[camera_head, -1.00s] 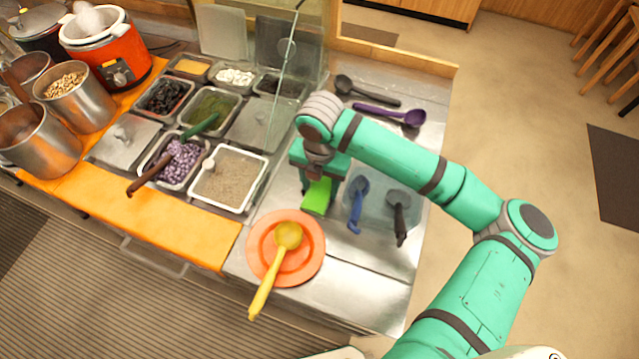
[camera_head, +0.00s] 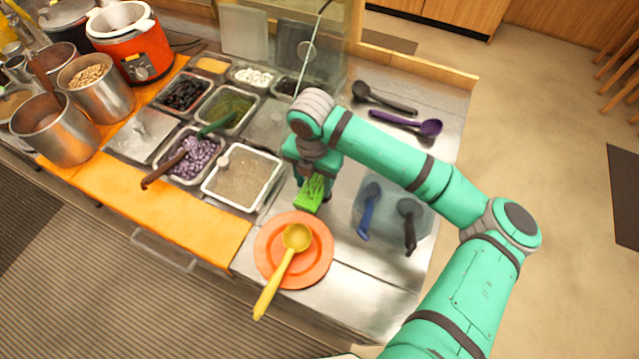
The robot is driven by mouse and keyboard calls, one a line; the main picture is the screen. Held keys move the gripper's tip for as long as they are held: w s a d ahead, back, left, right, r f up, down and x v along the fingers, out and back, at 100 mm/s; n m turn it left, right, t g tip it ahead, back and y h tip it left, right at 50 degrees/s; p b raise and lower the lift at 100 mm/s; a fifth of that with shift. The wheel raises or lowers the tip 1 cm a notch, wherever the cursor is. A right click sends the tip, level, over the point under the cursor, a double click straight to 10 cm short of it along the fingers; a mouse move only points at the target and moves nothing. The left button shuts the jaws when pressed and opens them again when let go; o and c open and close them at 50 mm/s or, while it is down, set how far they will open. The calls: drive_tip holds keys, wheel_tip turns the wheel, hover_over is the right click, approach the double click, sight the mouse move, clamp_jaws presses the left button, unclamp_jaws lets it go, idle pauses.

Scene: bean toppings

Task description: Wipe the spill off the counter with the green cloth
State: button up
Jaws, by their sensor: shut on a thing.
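The green cloth (camera_head: 308,197) is in my gripper (camera_head: 312,178), low over the steel counter (camera_head: 345,190). It lies between the tray of brownish filling and the spoons at right, just behind the orange plate. The cloth shows dark streaks on its face. My gripper is shut on it and points down; the fingertips are partly hidden by the wrist. I cannot tell whether the cloth touches the counter. I cannot make out a clear spill; the arm and cloth cover part of the counter.
An orange plate (camera_head: 268,265) with a yellow ladle (camera_head: 290,250) stands close in front. A bluish see-through patch or tray (camera_head: 388,225) lies under a blue spoon (camera_head: 368,210) and a black spoon (camera_head: 409,225). Topping trays (camera_head: 215,190) are at left; a purple ladle (camera_head: 405,122) lies behind.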

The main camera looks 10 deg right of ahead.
drive_tip(key=shift+d, duration=0.1)
idle(0.5)
drive_tip(key=shift+s+d, duration=0.7)
drive_tip(key=shift+d, duration=0.3)
drive_tip(key=shift+s+d, duration=0.65)
drive_tip(key=shift+d, duration=0.3)
drive_tip(key=shift+a, duration=0.1)
drive_tip(key=shift+w+a, duration=0.7)
drive_tip(key=shift+a, duration=0.3)
drive_tip(key=shift+w+a, duration=0.7)
drive_tip(key=shift+a, duration=0.3)
drive_tip(key=shift+r, duration=4)
